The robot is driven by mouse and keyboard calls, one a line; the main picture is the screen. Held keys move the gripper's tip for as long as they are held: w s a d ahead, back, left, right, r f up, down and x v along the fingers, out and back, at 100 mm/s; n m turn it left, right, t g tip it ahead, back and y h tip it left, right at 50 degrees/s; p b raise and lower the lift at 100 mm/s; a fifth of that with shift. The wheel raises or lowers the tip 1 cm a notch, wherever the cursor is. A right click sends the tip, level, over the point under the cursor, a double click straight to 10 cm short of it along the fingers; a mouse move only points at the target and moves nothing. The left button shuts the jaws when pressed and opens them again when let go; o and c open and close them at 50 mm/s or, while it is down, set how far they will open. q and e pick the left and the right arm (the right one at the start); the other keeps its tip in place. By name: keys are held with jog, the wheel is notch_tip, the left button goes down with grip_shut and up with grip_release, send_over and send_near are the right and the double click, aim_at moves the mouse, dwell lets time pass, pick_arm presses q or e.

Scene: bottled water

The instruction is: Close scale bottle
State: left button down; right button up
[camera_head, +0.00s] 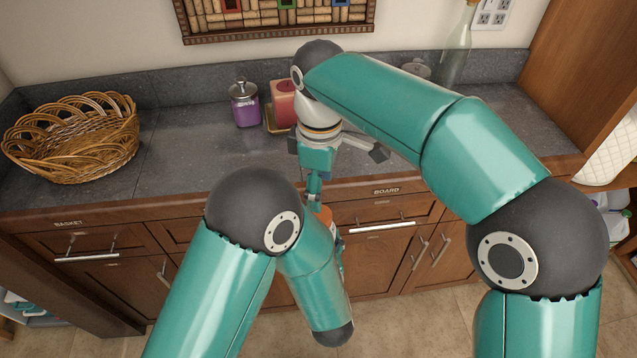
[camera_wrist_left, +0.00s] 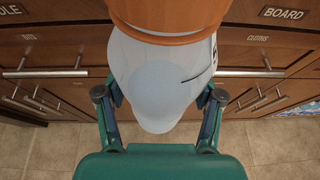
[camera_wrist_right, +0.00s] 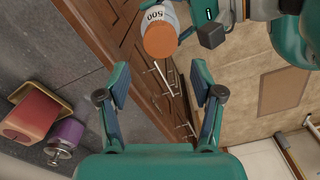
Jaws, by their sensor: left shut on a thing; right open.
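The bottle is white with an orange cap (camera_wrist_left: 165,22) and fills the upper middle of the left wrist view. My left gripper (camera_wrist_left: 158,95) is shut on the bottle's white body (camera_wrist_left: 155,75), one finger on each side, holding it in front of the drawers. In the right wrist view the orange cap (camera_wrist_right: 160,41) and a "500" label show at the top, beyond the fingertips. My right gripper (camera_wrist_right: 160,82) is open and empty, apart from the bottle. In the head view a bit of orange (camera_head: 325,215) shows behind my left arm, which hides most of the bottle.
A wicker basket (camera_head: 75,138) stands on the counter (camera_head: 180,150) at left. A purple jar (camera_head: 244,104) and a red candle (camera_head: 283,103) stand near my right wrist. A glass bottle (camera_head: 457,50) stands at the back right. Drawers (camera_head: 382,211) with handles are below the counter.

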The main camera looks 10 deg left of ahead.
jog(key=shift+f, duration=0.15)
jog(key=shift+f, duration=3.9)
jog(key=c, duration=1)
jog(key=m, duration=1.1)
jog(key=shift+m, duration=0.3)
jog(key=m, duration=0.3)
jog(key=o, duration=1.4)
jog(key=shift+c, duration=0.2)
